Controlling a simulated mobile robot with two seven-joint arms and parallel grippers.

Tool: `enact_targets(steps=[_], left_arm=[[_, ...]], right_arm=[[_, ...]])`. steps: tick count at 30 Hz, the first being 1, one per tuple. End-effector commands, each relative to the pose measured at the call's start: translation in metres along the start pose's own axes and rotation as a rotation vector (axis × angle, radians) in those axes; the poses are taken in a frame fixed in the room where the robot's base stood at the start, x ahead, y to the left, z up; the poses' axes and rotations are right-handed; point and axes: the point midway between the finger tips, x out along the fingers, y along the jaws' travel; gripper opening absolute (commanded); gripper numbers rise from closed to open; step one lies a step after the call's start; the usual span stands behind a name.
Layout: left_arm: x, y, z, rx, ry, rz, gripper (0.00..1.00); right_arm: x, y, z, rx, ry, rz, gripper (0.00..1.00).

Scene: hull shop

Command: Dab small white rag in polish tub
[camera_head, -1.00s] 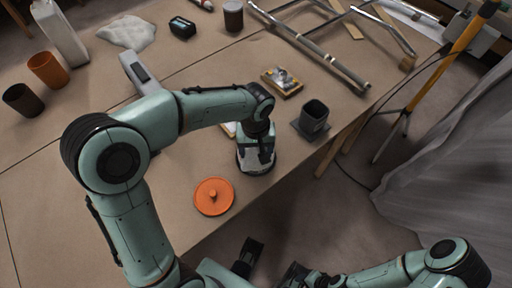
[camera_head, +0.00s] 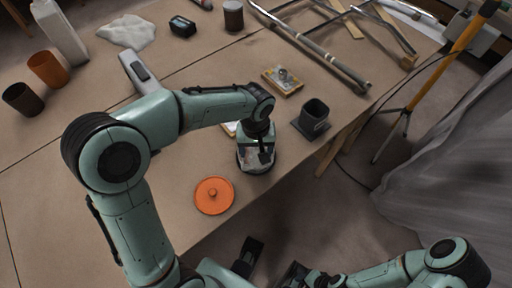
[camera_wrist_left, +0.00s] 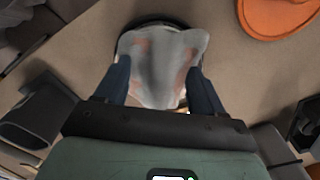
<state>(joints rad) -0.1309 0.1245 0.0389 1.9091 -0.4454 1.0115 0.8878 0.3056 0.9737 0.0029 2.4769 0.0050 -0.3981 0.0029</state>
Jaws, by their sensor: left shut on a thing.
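My left gripper (camera_head: 262,152) points down over the dark-rimmed polish tub (camera_head: 243,165) near the table's front edge. It is shut on the small white rag (camera_wrist_left: 162,62), which spreads between and beyond the fingers in the left wrist view. The rag looks greyish, with orange-brown patches. It covers most of the tub's mouth; the tub's dark rim (camera_wrist_left: 150,22) shows behind it. How deep the rag sits is hidden. My right gripper (camera_head: 272,268) is at the bottom edge, off the table, its dark fingers apart and apparently empty.
An orange knobbed lid (camera_head: 214,196) lies left of the tub. A dark square cup (camera_head: 314,118) and a small wooden board with a metal piece (camera_head: 283,80) stand to the right. A tubular frame (camera_head: 325,62) lies behind. The table's left front is clear.

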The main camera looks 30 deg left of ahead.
Motion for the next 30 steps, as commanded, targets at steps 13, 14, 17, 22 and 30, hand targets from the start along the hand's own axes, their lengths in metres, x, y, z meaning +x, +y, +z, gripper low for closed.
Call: enact_targets(steps=[13,14,17,22,30], left_arm=[[-0.011,0.000,0.001,0.000,-0.003,-0.002,0.44],[-0.014,0.000,0.001,0.000,-0.003,-0.002,0.44],[-0.022,0.000,0.000,0.000,-0.002,-0.001,0.44],[-0.036,0.000,0.000,0.000,-0.001,0.000,0.44],[-0.058,0.000,0.000,0.000,-0.001,0.000,0.44]], right_arm=[[-0.010,-0.004,0.000,-0.001,0.003,-0.001,0.43],[-0.012,-0.004,0.000,-0.001,0.004,-0.001,0.43],[-0.019,-0.007,0.000,-0.002,0.006,-0.002,0.43],[-0.029,-0.011,0.000,-0.003,0.009,-0.003,0.43],[-0.046,-0.017,-0.001,-0.005,0.014,-0.005,0.43]])
